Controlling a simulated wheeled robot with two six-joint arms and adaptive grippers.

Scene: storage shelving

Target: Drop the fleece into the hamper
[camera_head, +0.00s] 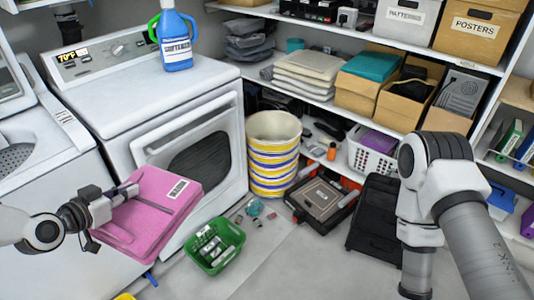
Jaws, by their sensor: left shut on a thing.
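The fleece (150,213) is a pink, flat, folded-looking piece with a pale label near its upper right corner. My left gripper (126,193) is shut on its left edge and holds it up in front of the dryer. The hamper is most likely the tall round bin (273,150) with yellow, white and blue bands, standing on the floor right of the dryer. Its top is open and its inside looks cream and empty. The fleece is left of the bin and apart from it. My right arm shows at the right, but its gripper is not in view.
A white dryer (150,80) with a blue softener bottle (175,40) on top stands at the left. A green basket (214,245) with small items sits on the floor, near small loose objects. A black case (378,215) and shelves with boxes stand at the right.

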